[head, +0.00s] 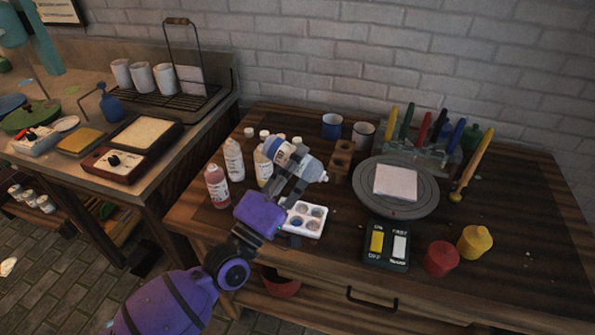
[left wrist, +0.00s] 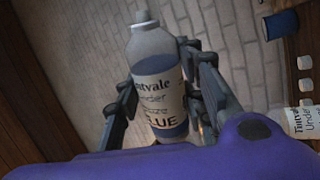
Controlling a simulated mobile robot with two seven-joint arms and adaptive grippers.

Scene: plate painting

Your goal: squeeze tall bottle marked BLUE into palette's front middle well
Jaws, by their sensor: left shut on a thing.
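My left gripper (head: 296,172) is shut on a tall bottle (head: 300,158) and holds it above the table, tipped well over with its nozzle to the right and slightly down. In the left wrist view the bottle (left wrist: 158,95) reads "Tintvale" and "BLUE", with blue paint showing through it, between the two fingers (left wrist: 163,85). The white palette (head: 305,232) lies on the table below the gripper. Its visible wells look greyish, and one near the front looks blue. The gripper hides its left part. My right gripper is out of view.
Other bottles (head: 217,187) stand left of the gripper, close by. Two mugs (head: 332,126), a wooden block (head: 341,157) and a turntable (head: 427,201) with a white tile are behind and right. A switch box (head: 387,245) and red and yellow pots (head: 441,258) stand at the front right.

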